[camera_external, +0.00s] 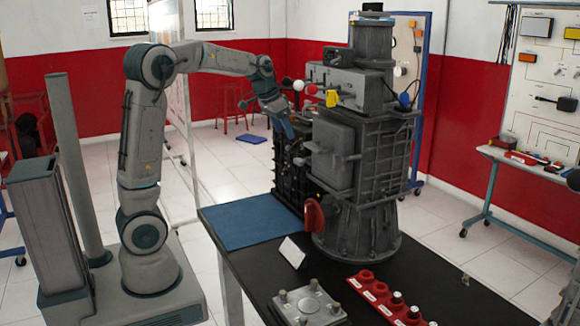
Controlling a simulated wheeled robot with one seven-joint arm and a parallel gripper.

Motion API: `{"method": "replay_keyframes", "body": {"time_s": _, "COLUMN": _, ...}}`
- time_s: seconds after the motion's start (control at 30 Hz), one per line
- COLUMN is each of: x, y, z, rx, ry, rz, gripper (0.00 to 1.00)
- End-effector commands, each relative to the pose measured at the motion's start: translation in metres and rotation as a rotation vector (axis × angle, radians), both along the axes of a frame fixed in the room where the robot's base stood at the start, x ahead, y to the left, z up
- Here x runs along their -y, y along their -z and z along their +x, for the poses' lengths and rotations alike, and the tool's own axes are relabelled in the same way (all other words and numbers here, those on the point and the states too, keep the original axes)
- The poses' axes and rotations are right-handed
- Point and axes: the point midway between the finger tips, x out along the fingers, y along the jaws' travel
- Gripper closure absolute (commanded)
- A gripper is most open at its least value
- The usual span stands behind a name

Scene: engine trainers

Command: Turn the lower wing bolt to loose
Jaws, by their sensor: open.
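A tall dark grey engine trainer (360,215) stands on the black table. A square cover (333,152) is on its front. Small dark fittings stick out near the cover's left edge; I cannot tell which of them is the lower wing bolt, or its angle. My gripper (290,136) points down at the trainer's left side, left of the cover. It is open, with nothing seen between its fingers. Its fingertips are small and dark against the trainer, so I cannot tell whether they touch anything.
White, red, yellow and blue knobs stick out above the cover. A red handle (314,216) is low on the trainer's front. A blue mat (248,213), a white card (292,252), a grey plate with posts (309,308) and a red rack (384,299) are on the table.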

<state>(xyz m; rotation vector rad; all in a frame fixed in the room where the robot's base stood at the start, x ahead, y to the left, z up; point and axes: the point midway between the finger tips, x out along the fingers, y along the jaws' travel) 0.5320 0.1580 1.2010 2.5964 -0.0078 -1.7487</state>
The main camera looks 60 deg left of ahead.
Motion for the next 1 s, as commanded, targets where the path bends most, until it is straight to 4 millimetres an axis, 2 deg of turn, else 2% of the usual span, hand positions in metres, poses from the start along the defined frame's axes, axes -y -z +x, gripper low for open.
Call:
{"method": "replay_keyframes", "body": {"time_s": 0.1, "x": -0.008, "y": -0.005, "z": 0.009, "rx": 0.005, "ry": 0.002, "rz": 0.011, "gripper": 0.38}}
{"method": "replay_keyframes", "body": {"time_s": 0.23, "x": -0.009, "y": 0.003, "z": 0.013, "rx": 0.004, "ry": 0.003, "rz": 0.011, "gripper": 0.38}}
{"method": "replay_keyframes", "body": {"time_s": 0.7, "x": -0.009, "y": 0.083, "z": 0.045, "rx": 0.003, "ry": 0.002, "rz": 0.012, "gripper": 0.38}}
{"method": "replay_keyframes", "body": {"time_s": 0.83, "x": -0.009, "y": 0.097, "z": 0.051, "rx": 0.004, "ry": 0.003, "rz": 0.012, "gripper": 0.38}}
{"method": "replay_keyframes", "body": {"time_s": 1.0, "x": -0.009, "y": 0.105, "z": 0.054, "rx": 0.006, "ry": 0.002, "rz": 0.012, "gripper": 0.38}}
